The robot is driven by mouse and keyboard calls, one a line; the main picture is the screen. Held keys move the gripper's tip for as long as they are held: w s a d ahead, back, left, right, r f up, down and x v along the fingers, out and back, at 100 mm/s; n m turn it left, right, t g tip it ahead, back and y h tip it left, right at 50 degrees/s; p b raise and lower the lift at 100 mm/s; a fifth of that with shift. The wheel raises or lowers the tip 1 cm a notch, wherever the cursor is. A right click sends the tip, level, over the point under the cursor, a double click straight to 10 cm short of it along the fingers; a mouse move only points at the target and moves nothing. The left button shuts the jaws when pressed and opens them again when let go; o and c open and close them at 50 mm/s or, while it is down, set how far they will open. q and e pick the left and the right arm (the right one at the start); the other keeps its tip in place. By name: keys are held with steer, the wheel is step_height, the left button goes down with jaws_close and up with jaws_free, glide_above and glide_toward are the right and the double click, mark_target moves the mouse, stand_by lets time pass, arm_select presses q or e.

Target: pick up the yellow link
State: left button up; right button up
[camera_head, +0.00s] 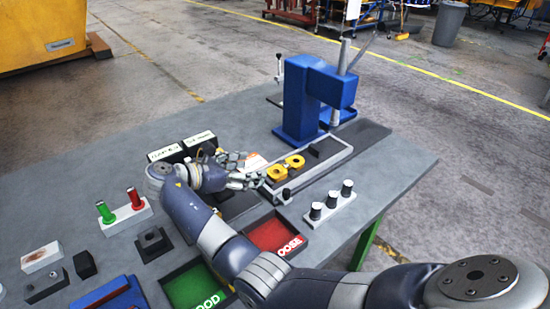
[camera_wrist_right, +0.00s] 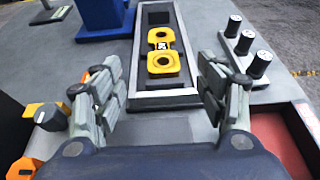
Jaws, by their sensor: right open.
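The yellow link (camera_head: 277,173) lies in a long light-rimmed tray (camera_head: 318,173) on the grey table. In the right wrist view the link (camera_wrist_right: 163,62) shows two round ends with holes and a dark and white middle. My right gripper (camera_head: 250,170) is at the near left end of the tray, beside the link. In the right wrist view its fingers (camera_wrist_right: 158,82) are spread wide, with nothing between them and the link ahead of them. My left gripper is not in view.
A blue press (camera_head: 300,105) stands behind the tray. A white block with black pegs (camera_head: 331,205) is to the right. Red (camera_head: 275,236) and green (camera_head: 195,288) bins lie nearer. A holder with green and red pegs (camera_head: 126,214) stands at left.

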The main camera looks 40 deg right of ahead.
steer(key=a, duration=0.1)
steer(key=p, duration=0.1)
glide_toward(284, 167)
steer(key=shift+d+r, duration=0.15)
steer(key=shift+r, duration=0.05)
steer(key=shift+d+f, duration=0.15)
steer(key=shift+d, duration=0.05)
steer(key=p+x, duration=0.1)
steer(key=x, duration=0.3)
steer(key=shift+d+f+p, duration=0.1)
steer(key=shift+p, duration=0.2)
steer(key=shift+d+f, duration=0.15)
steer(key=shift+d, duration=0.2)
steer(key=shift+d+f, duration=0.1)
steer(key=c, duration=1.3)
jaws_close()
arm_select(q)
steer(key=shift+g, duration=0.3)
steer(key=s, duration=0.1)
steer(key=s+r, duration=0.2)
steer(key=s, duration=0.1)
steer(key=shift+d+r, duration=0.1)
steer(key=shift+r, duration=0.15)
